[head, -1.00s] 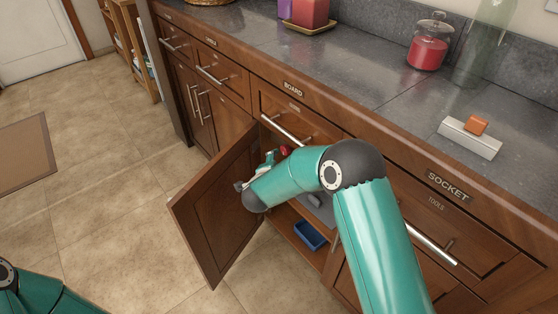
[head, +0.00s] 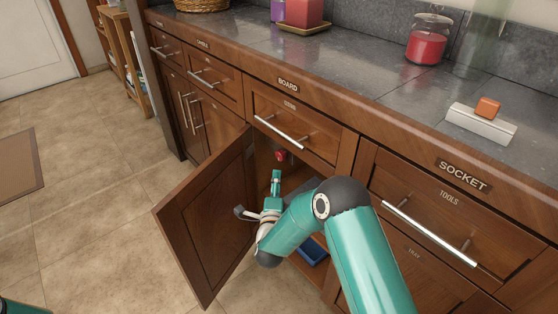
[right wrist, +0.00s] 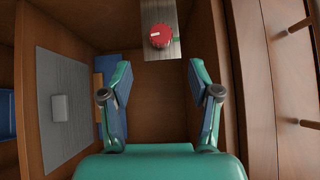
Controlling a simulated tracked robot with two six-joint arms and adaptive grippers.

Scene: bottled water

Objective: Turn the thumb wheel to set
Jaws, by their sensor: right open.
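The thumb wheel is a red knob (right wrist: 161,37) with a pale mark on its face, mounted on a metal plate (right wrist: 163,52) inside the open cabinet. It also shows in the head view as a small red spot (head: 281,155) under the drawer. My right gripper (right wrist: 160,78) is open and empty, its two fingers spread below the wheel in the right wrist view and apart from it. In the head view the right gripper (head: 275,188) is at the cabinet opening, partly hidden by its own arm. My left gripper is out of view.
The cabinet door (head: 207,220) stands open to the left of my right arm. A blue tray (head: 313,252) lies low in the cabinet. A grey panel with a pale block (right wrist: 60,107) is at left in the wrist view. Drawer handles (head: 280,131) stick out above.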

